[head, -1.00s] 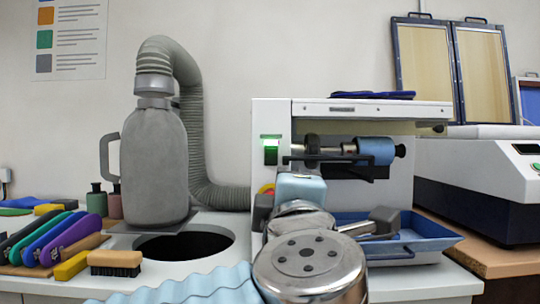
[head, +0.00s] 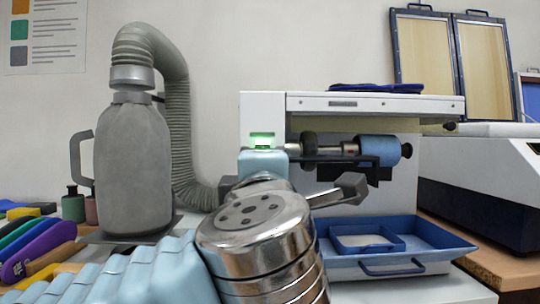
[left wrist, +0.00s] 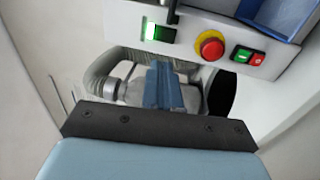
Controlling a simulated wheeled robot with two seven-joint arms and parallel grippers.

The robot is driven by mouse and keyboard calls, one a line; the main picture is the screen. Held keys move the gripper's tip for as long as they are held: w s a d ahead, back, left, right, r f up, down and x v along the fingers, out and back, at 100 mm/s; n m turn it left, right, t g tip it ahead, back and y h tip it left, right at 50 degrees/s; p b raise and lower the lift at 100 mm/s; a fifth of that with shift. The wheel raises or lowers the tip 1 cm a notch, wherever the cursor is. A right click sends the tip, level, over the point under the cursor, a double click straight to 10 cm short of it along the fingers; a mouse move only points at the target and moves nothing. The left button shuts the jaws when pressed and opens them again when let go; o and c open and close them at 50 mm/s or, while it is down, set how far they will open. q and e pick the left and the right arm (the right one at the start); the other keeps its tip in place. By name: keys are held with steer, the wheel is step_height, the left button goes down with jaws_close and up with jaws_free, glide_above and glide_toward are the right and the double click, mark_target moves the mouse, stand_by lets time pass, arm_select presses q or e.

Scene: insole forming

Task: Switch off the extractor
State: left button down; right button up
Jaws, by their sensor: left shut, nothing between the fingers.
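The extractor is a grey bag (head: 133,170) with a ribbed hose (head: 178,125), standing on the bench at the left. On the machine's white left panel, a switch (head: 262,141) glows green, its lower part hidden behind my left gripper. The left wrist view shows the green-lit switch (left wrist: 158,32) near the top, beside a red round button (left wrist: 211,45). My left gripper (left wrist: 166,85) is shut and empty; its fingertips appear below the switch in that view, apart from it in the picture. In the head view its light blue body (head: 262,163) hides the fingertips. My right gripper is in neither view.
A small green and red button pair (left wrist: 248,56) sits right of the round button. A grinding roller (head: 378,150) and a blue tray (head: 440,243) are right of my gripper. Coloured tools (head: 35,250) lie at the left. A white machine (head: 480,180) stands at the right.

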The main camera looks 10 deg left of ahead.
arm_select(q)
steer(key=p+x, duration=0.2)
steer(key=x, duration=0.9)
steer(key=shift+w, duration=0.4)
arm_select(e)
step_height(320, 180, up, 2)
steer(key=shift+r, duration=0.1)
arm_select(q)
steer(key=shift+a+r, duration=0.1)
